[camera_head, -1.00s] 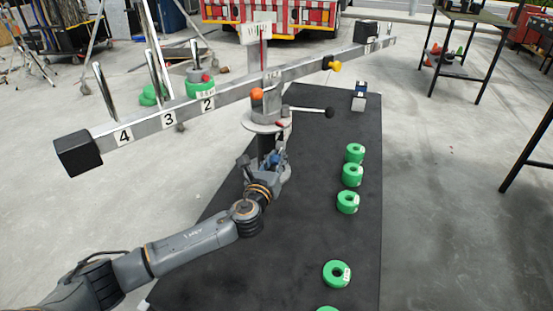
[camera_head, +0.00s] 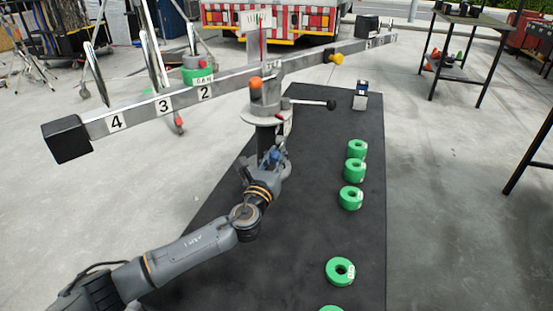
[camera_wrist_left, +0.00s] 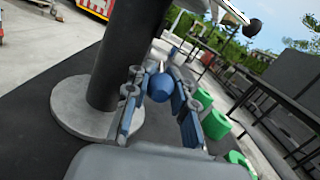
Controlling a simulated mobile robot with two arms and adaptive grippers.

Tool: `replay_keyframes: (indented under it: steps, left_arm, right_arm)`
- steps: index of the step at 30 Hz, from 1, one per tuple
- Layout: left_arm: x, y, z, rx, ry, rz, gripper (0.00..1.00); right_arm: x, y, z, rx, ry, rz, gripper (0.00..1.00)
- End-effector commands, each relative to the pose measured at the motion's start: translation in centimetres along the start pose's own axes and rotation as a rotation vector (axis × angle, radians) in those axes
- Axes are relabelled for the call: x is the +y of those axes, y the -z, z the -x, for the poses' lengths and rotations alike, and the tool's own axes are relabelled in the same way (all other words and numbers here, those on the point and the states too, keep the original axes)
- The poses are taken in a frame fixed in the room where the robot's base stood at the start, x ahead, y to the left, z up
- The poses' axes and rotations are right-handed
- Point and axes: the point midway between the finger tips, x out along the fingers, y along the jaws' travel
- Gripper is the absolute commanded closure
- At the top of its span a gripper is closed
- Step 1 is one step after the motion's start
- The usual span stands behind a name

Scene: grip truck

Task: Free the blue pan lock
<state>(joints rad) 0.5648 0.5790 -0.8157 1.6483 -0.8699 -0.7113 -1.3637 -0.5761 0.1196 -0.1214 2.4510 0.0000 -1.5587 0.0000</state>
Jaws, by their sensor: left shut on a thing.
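The blue pan lock is a round blue knob (camera_wrist_left: 160,87) between the fingers of my left gripper (camera_wrist_left: 158,97) in the left wrist view. The fingers close on it from both sides, beside the dark column (camera_wrist_left: 128,50). In the head view my left gripper (camera_head: 272,160) is at the column under the balance beam (camera_head: 225,88); the knob is mostly hidden there by the gripper. The beam carries number plates, a black end block (camera_head: 67,138), an orange knob (camera_head: 255,83) and a yellow knob (camera_head: 336,58). My right gripper is out of view.
Several green ring weights (camera_head: 351,198) lie along the black mat (camera_head: 300,250). A lever with a black knob (camera_head: 330,104) sticks out right of the column. A dark table (camera_head: 470,20) stands at the back right.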

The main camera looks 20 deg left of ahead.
Motion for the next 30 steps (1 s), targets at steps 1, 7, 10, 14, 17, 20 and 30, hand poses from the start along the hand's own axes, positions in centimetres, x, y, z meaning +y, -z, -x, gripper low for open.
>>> replay_keyframes:
  steps: [1, 7, 10, 14, 17, 20, 30]
  left_arm:
    - [0.0, 0.1, 0.0, -0.002, 0.000, 0.000, 1.00]
    - [0.0, 0.0, 0.0, -0.003, 0.000, -0.001, 1.00]
    - [0.0, 0.0, 0.0, -0.003, 0.000, -0.001, 1.00]
    - [0.0, 0.0, 0.0, -0.003, 0.000, -0.001, 0.58]
    - [0.0, 0.0, 0.0, -0.003, 0.000, -0.001, 0.52]
    - [0.0, 0.0, 0.0, -0.003, 0.000, -0.001, 0.52]
    - [0.1, 0.2, 2.2, 0.000, 0.001, -0.001, 0.52]
  right_arm:
    - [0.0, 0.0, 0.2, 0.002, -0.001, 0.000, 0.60]
    - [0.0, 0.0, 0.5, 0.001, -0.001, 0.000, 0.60]
    - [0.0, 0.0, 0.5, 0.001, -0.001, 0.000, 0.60]
    - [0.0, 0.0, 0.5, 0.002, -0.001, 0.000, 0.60]
    - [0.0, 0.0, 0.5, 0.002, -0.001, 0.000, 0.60]
    - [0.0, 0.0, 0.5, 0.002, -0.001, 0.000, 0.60]
    - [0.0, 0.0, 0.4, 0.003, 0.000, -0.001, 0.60]
